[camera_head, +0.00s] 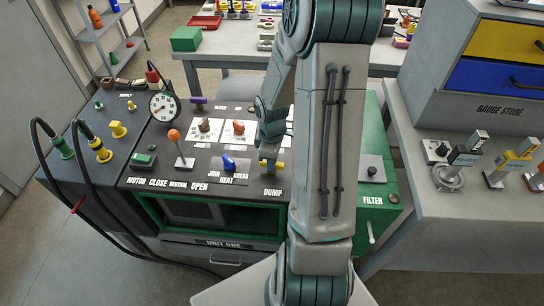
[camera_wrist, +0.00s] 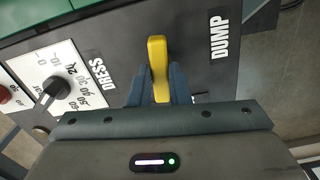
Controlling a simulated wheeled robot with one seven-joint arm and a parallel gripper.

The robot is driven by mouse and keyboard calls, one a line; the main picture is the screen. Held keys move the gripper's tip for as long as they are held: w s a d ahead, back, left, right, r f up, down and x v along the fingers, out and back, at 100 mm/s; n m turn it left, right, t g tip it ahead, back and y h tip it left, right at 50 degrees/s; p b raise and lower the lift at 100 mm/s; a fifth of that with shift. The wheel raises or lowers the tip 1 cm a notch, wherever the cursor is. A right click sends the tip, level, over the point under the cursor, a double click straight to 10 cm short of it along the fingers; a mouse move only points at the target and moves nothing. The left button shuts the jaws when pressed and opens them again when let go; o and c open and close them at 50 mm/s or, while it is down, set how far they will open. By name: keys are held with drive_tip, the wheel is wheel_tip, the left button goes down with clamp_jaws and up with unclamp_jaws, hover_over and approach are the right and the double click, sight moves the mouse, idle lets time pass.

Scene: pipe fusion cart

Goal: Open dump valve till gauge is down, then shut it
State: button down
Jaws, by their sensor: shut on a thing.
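The yellow dump valve handle (camera_wrist: 158,62) stands between my gripper's fingers (camera_wrist: 156,88) in the wrist view, beside the DUMP label. My gripper is shut on it. In the head view the handle (camera_head: 271,166) shows just above the DUMP lettering, with my gripper (camera_head: 268,152) coming down on it from above. The round white pressure gauge (camera_head: 163,106) stands at the back left of the cart top; its needle is too small to read surely. The valve body under the handle is hidden.
An orange-knobbed lever (camera_head: 175,137) and a blue knob (camera_head: 229,162) stand left of my gripper on the cart top. Black hoses (camera_head: 62,150) hang at the left. A grey bench (camera_head: 440,215) with gauges stands at the right. My arm covers the cart's right middle.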

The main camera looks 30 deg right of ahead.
drive_tip(key=shift+r+n, duration=0.1)
drive_tip(key=shift+n, duration=0.6)
drive_tip(key=shift+p, duration=0.3)
drive_tip(key=c, duration=1.4)
unclamp_jaws()
drive_tip(key=shift+o, duration=0.2)
wheel_tip(320, 180, up, 14)
drive_tip(key=shift+p, duration=0.4)
drive_tip(key=s+a+r+m+t, duration=0.3)
drive_tip(key=s+a+r+m, duration=0.6)
drive_tip(key=s+a+m, duration=0.2)
drive_tip(key=shift+s+a+r, duration=0.25)
drive_tip(key=shift+s+a, duration=0.4)
drive_tip(key=shift+s, duration=0.35)
